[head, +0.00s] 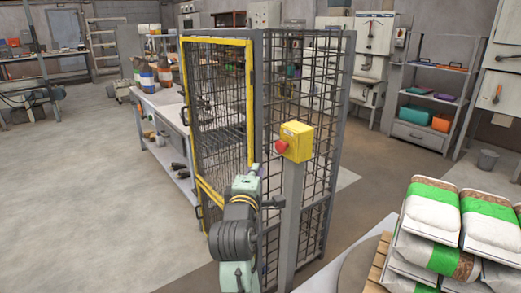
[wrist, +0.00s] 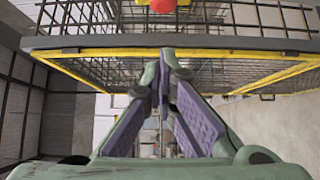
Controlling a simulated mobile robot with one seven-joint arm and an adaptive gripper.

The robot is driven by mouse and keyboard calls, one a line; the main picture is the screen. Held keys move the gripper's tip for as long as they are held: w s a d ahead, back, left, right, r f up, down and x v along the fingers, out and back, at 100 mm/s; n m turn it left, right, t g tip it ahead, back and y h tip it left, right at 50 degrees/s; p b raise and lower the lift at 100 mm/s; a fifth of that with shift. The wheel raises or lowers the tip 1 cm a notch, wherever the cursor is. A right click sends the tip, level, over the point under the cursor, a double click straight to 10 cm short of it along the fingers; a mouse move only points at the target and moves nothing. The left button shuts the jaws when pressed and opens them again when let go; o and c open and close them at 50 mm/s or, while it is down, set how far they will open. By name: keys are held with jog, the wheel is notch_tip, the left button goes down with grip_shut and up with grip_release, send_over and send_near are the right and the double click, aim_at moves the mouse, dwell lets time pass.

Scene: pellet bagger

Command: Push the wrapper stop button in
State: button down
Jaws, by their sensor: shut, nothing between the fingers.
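The wrapper stop button is a red mushroom head (head: 281,146) on the left face of a yellow box (head: 299,143), which sits on top of a grey post (head: 289,220) in front of the mesh cage. In the wrist view the red button (wrist: 162,5) shows at the top edge, partly cut off. My gripper (head: 255,170) is shut and empty, left of and a little below the button in the head view, with a visible gap. In the wrist view its purple-padded fingers (wrist: 167,62) come together at the tips, below the button.
A mesh cage (head: 308,75) with a yellow-framed door (head: 248,75) stands right behind the post. White and green bags (head: 432,205) are stacked on a pallet at the right. A workbench (head: 165,105) stands left of the cage. The floor at the left is open.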

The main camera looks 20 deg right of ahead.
aim_at(282, 146)
jog(key=s+d+p+x, duration=0.1)
jog(key=d+p+x, duration=0.1)
jog(key=x, duration=1)
jog(key=shift+w+d+p, duration=0.2)
jog(key=shift+d+p, duration=0.25)
jog(key=shift+p, duration=0.4)
jog(key=shift+d, duration=0.1)
